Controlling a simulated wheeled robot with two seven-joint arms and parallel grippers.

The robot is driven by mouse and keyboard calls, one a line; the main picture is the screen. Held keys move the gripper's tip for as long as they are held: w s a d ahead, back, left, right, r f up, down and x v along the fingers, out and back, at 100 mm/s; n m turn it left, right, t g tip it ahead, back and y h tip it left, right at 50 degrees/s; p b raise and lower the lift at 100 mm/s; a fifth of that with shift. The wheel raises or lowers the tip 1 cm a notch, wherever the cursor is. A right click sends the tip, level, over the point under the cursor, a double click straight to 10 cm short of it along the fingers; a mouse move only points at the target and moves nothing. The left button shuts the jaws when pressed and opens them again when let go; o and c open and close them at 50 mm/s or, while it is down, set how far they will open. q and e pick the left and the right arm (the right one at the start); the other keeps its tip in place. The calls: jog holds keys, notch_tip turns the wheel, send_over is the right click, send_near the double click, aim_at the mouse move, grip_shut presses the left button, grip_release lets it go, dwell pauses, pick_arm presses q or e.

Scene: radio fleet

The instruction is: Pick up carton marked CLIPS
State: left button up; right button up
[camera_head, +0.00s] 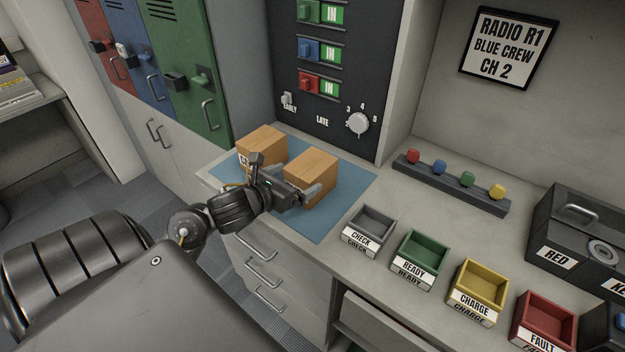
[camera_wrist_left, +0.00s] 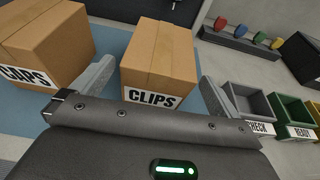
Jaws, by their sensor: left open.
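The carton marked CLIPS (camera_wrist_left: 160,55) is a brown cardboard box with a white label on its near face in the left wrist view. In the head view the same carton (camera_head: 313,170) is the right one of two on a blue mat (camera_head: 348,189), its label hidden behind my gripper. My left gripper (camera_head: 290,182) is open in front of it. In the left wrist view the gripper (camera_wrist_left: 155,88) has one finger on each side of the carton, apart from it as far as I can tell. My right gripper is not in view.
A carton marked CAPS (camera_wrist_left: 45,45) stands left of the CLIPS carton, close to the left finger. Right of the mat are trays marked CHECK (camera_head: 371,225), READY (camera_head: 422,252), CHARGE (camera_head: 480,285) and FAULT (camera_head: 548,315). A dark rack with coloured knobs (camera_head: 450,183) stands behind.

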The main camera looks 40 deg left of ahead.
aim_at(307, 171)
pick_arm(q)
jog(key=shift+w+d, duration=0.1)
jog(key=shift+w, duration=0.55)
jog(key=p+x, duration=0.1)
jog(key=x, duration=0.3)
jog(key=shift+w+f+p, duration=0.2)
jog(key=shift+p, duration=0.1)
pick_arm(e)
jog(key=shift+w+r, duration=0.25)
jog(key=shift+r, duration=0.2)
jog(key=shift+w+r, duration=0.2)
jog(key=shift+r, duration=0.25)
pick_arm(q)
jog(key=c, duration=1.1)
jog(key=shift+r, duration=0.2)
